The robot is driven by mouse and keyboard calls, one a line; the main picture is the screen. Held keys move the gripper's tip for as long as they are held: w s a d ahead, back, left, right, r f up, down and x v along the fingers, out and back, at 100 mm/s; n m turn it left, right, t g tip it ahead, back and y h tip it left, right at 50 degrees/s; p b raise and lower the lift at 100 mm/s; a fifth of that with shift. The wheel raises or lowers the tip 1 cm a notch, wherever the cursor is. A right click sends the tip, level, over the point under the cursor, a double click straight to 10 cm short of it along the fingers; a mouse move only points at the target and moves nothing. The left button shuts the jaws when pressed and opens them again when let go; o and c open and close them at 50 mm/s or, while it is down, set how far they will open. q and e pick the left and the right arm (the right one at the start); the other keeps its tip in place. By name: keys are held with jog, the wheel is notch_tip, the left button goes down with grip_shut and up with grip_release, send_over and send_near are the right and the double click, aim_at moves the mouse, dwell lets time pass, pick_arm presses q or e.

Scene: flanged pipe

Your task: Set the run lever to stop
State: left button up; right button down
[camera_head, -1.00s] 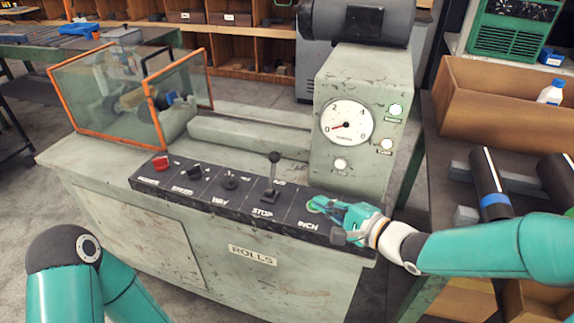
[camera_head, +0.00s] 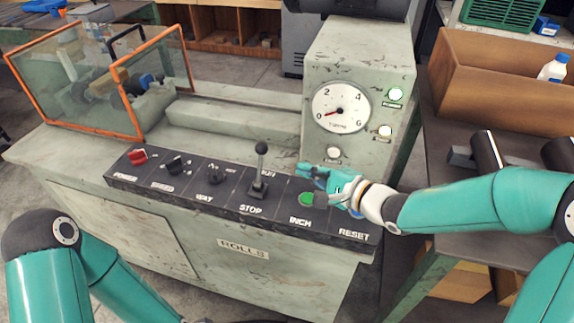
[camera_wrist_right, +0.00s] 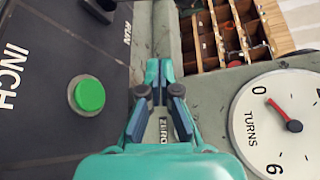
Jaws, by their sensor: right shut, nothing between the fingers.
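The run lever (camera_head: 260,170) is a metal stem with a black ball knob. It stands up from the black control panel (camera_head: 284,222) between the RUN marking behind it and the STOP marking in front. I cannot tell clearly which way it leans. My right gripper (camera_head: 302,170) is shut and empty, held above the panel's back edge. It is to the right of the lever and apart from it. Its closed fingertips (camera_wrist_right: 160,68) also show in the right wrist view, where a dark part beside RUN at the top left seems to be the lever. My left gripper is out of view.
A green INCH button (camera_head: 306,199) is on the panel just below my right gripper. Other knobs and a red switch (camera_head: 138,156) are to the left. The gauge (camera_head: 340,108) on its upright housing reads about 0. A glass guard (camera_head: 75,90) with orange edges stands at left.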

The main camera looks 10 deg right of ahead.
aim_at(260, 166)
jog(key=x, duration=0.9)
jog(key=shift+w+a+f, duration=0.1)
jog(key=shift+a+f, duration=0.1)
jog(key=shift+a, duration=0.05)
jog(key=shift+s+a+r, duration=0.45)
jog(key=shift+s, duration=0.3)
jog(key=shift+s+a+r, duration=0.45)
jog(key=shift+s+a, duration=0.05)
jog(key=shift+s, duration=0.3)
